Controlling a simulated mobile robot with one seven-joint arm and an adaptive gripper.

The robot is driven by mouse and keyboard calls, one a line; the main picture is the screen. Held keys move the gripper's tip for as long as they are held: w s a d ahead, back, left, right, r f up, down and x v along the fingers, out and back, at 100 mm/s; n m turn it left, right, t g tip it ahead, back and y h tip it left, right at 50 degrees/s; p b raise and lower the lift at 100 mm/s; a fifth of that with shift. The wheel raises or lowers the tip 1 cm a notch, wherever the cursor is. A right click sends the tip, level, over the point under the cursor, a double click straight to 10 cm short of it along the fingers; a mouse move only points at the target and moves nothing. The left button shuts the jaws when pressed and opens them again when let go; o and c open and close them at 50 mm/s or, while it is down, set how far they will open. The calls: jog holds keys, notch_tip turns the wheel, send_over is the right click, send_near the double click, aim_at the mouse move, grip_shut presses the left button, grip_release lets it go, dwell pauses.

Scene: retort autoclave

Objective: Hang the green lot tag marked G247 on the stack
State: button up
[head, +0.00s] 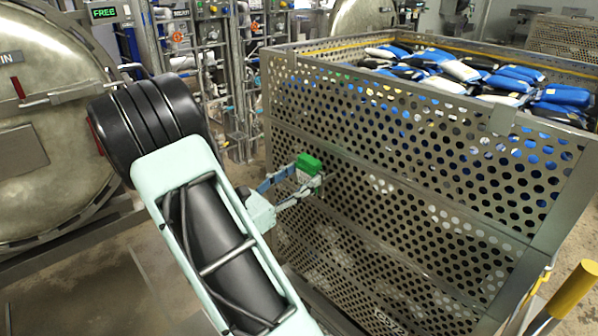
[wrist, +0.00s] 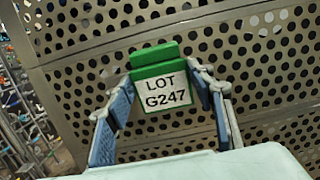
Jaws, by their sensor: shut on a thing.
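The green lot tag (wrist: 155,56) has a white face reading LOT G247 and shows in the middle of the wrist view. My gripper (wrist: 165,90) is shut on it, with one finger at each side edge. In the head view the tag (head: 308,163) is a small green block at the end of my gripper (head: 298,184), in front of the stack's perforated side. The stack (head: 400,140) is a metal cage with round holes and flat bands. Whether the tag touches the cage wall cannot be told.
Blue, white and black pouches (head: 455,68) fill the top of the stack. A round metal vessel door (head: 45,125) stands at the left, with pipes behind. A yellow post (head: 572,290) stands at the lower right. A sign reading FREE (head: 103,12) is at the upper left.

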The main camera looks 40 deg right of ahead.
jog(key=o, duration=0.9)
jog(key=shift+f, duration=0.1)
jog(key=shift+c, duration=0.2)
jog(key=o, duration=0.5)
jog(key=shift+w+d, duration=0.1)
jog(key=shift+o, duration=0.3)
jog(key=shift+r, duration=0.2)
jog(key=a+p, duration=0.2)
jog(key=a, duration=0.8)
jog(key=shift+s+r, duration=0.3)
jog(key=shift+s, duration=0.05)
jog(key=shift+d, duration=0.1)
